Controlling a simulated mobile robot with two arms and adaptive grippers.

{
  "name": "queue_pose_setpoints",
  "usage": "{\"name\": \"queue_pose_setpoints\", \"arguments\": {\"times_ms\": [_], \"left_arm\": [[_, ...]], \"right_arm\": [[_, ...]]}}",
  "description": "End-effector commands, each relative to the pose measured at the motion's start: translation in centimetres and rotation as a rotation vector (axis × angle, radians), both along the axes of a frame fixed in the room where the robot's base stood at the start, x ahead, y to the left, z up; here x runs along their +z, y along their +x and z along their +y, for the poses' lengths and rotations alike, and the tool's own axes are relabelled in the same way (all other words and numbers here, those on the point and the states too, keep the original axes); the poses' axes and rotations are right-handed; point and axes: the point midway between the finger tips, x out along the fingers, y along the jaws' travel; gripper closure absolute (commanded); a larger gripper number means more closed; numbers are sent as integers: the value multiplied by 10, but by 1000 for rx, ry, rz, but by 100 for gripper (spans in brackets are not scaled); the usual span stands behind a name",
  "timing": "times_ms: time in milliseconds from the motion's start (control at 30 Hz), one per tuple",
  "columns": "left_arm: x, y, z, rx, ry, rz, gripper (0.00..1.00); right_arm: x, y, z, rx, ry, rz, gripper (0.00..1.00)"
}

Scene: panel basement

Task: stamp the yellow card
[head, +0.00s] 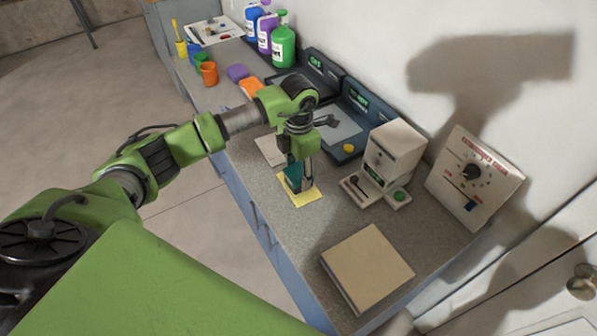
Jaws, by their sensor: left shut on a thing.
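The yellow card (312,194) lies flat on the grey counter near its front edge. My left gripper (298,178) points down over the card and is shut on a teal stamp (292,174). The stamp's lower end is at the card's left part; I cannot tell whether it touches the card or hangs just above it. The fingers partly hide the stamp and the card's far side. My right gripper is not in view.
A beige machine (394,153) with a green button stands right of the card, and a dial panel (473,176) leans on the wall. A tan box (366,268) lies nearer. A pale card (270,150), dark trays, cups (208,72) and bottles (283,46) stand farther back.

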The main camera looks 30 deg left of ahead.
Motion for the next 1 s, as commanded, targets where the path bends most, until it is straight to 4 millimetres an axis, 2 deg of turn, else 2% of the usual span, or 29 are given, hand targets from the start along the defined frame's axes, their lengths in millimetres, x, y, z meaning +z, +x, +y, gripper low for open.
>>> {"name": "queue_pose_setpoints", "arguments": {"times_ms": [1000], "left_arm": [[-7,0,0,0,0,0,69]], "right_arm": [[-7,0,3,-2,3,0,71]]}}
